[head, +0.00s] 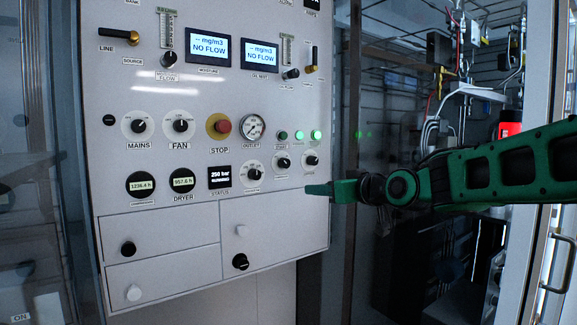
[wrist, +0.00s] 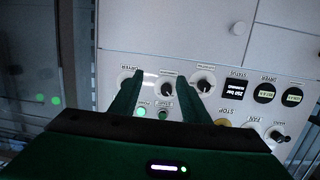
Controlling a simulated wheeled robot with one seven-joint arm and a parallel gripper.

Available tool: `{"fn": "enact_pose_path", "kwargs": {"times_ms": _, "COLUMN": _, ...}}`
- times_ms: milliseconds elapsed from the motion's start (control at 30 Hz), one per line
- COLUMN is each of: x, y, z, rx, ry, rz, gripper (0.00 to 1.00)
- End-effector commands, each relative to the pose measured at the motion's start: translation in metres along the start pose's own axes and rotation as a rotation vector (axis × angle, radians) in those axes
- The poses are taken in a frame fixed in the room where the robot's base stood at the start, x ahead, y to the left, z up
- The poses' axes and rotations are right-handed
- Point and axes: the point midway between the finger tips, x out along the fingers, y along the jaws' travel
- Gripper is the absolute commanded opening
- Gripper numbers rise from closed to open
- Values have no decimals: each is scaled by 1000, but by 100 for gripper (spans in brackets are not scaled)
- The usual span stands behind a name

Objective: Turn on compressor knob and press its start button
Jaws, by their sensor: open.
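The control panel (head: 150,75) has a row of three black knobs at its lower right: a left knob (head: 254,173), a middle knob (head: 283,162) and a right knob (head: 312,160). Their small labels are hard to read, so I cannot tell for certain which is the compressor knob. My gripper (head: 314,190) is open and empty at the panel's lower right edge. In the upside-down wrist view, its fingers (wrist: 159,76) straddle the middle knob (wrist: 167,89).
A red stop button (head: 222,127) and a pressure gauge (head: 253,126) sit left of the green buttons. The status display (head: 219,177) reads 250 bar. Drawers and doors with round knobs (head: 240,262) lie below. Pipes and wiring stand behind my arm at right.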

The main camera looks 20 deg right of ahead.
Motion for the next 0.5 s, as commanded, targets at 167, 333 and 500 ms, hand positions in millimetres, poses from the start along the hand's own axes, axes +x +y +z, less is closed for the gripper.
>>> {"fn": "enact_pose_path", "kwargs": {"times_ms": 167, "x": 10, "y": -18, "z": -47, "rx": -21, "ry": 149, "rz": -51, "gripper": 42}}
{"fn": "enact_pose_path", "kwargs": {"times_ms": 333, "x": 20, "y": -21, "z": -57, "rx": -24, "ry": 177, "rz": -60, "gripper": 42}}
{"fn": "enact_pose_path", "kwargs": {"times_ms": 500, "x": 46, "y": -24, "z": -60, "rx": -23, "ry": 174, "rz": -61, "gripper": 42}}
